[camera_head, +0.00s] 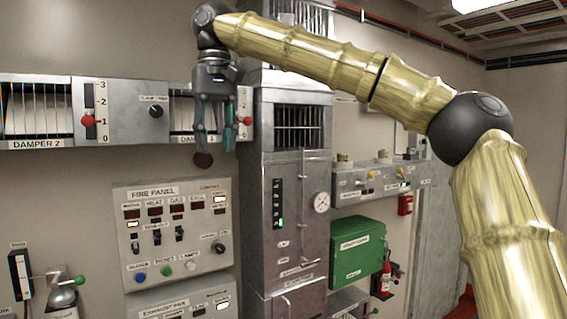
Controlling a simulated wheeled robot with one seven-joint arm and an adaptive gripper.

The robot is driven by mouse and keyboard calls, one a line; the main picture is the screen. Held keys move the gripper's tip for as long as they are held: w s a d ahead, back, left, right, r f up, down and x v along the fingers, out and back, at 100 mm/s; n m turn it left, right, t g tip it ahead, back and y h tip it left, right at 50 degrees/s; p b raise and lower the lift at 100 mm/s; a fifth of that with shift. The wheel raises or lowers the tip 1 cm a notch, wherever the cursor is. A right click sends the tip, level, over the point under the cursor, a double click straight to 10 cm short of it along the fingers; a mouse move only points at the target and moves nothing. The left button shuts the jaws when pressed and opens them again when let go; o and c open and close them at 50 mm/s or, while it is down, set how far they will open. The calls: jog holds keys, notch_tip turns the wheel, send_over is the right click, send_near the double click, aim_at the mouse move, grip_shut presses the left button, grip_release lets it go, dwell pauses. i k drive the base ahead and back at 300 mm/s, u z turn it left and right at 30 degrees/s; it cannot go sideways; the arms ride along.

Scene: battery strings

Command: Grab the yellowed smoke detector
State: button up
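My gripper (214,142) hangs fingers down in front of the damper panels at the upper middle. Its two teal fingers are apart, with nothing visible clasped between them. A dark reddish-brown round thing (203,160) shows just below the left fingertip; I cannot tell what it is or whether it touches the finger. I cannot pick out a yellowed smoke detector for certain. A small cream-coloured thing (343,160) sits on top of a grey wall box to the right, too small to identify.
A fire panel (172,225) is below my gripper. A grey metal cabinet (297,220) with a gauge stands just right of it. Damper 2 (38,112) is at left. A green box (357,250) and a red extinguisher (385,280) are at right. My arm spans the upper right.

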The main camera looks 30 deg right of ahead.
aim_at(342, 157)
jog(key=z, duration=0.2)
jog(key=i, duration=0.6)
jog(key=z, duration=0.95)
jog(key=i, duration=2.2)
jog(key=u, duration=0.05)
